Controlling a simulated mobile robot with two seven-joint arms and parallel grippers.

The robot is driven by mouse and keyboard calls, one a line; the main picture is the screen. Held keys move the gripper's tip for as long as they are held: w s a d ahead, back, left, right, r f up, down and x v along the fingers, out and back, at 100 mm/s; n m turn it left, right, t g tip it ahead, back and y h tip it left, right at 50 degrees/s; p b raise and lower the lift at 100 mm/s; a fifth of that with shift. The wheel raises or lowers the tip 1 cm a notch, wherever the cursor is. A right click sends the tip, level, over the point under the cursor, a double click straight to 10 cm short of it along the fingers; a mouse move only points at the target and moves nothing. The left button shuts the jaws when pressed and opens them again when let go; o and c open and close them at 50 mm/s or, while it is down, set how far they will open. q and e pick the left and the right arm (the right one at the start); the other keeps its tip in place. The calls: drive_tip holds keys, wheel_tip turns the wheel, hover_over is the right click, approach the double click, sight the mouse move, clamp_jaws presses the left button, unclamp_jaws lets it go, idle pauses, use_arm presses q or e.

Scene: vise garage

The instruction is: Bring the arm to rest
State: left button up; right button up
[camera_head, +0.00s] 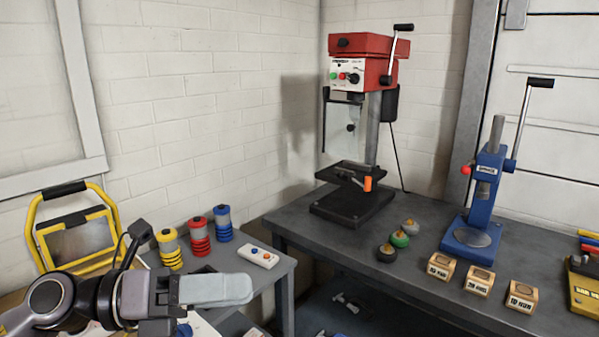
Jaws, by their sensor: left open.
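My left arm comes in from the lower left corner. My left gripper (243,290) is open, with its pale grey fingers pointing right, seen from the side so that they overlap. No object shows between the fingers. In the picture it lies in front of the small grey side table (278,277) and hides part of its top. My right gripper is not in view.
Three ring stacks, yellow (169,249), red (199,237) and blue (223,223), and a white button box (258,256) stand near the gripper. A yellow work lamp (75,240) is behind the arm. The workbench (345,238) carries a red drill press (365,60) and blue press (487,190).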

use_arm(q)
drive_tip(key=w+a+r+n+t, duration=0.3)
drive_tip(key=n+t, duration=1)
drive_tip(key=n, duration=0.2)
drive_tip(key=w+a+f+n+t+y, duration=0.2)
drive_tip(key=a+f+n+y, duration=0.75)
drive_tip(key=n+y, duration=0.6)
drive_tip(key=s+a+f+n+g+y, duration=0.1)
drive_tip(key=s+f+n+g, duration=0.25)
drive_tip(key=f, duration=0.35)
drive_tip(key=s+a+f+n+g+y, duration=0.1)
drive_tip(key=s+f+n+g+y, duration=0.2)
drive_tip(key=f, duration=0.4)
drive_tip(key=s+f+n+g+h, duration=0.1)
drive_tip(key=s+f+n+g, duration=0.1)
drive_tip(key=s+f+g, duration=0.45)
drive_tip(key=s+f+n+g+h, duration=0.1)
drive_tip(key=s+f+g, duration=0.15)
drive_tip(key=s, duration=0.75)
drive_tip(key=w+d+f+t+h+b, duration=0.1)
drive_tip(key=w+f+t+b, duration=0.1)
drive_tip(key=f, duration=0.5)
drive_tip(key=w+d+f+t+h+b, duration=0.1)
drive_tip(key=w+d+f+t+b, duration=0.1)
drive_tip(key=w+f+t, duration=0.2)
wheel_tip(320, 180, down, 3)
drive_tip(key=shift+d+t, duration=0.2)
drive_tip(key=shift+t, duration=0.65)
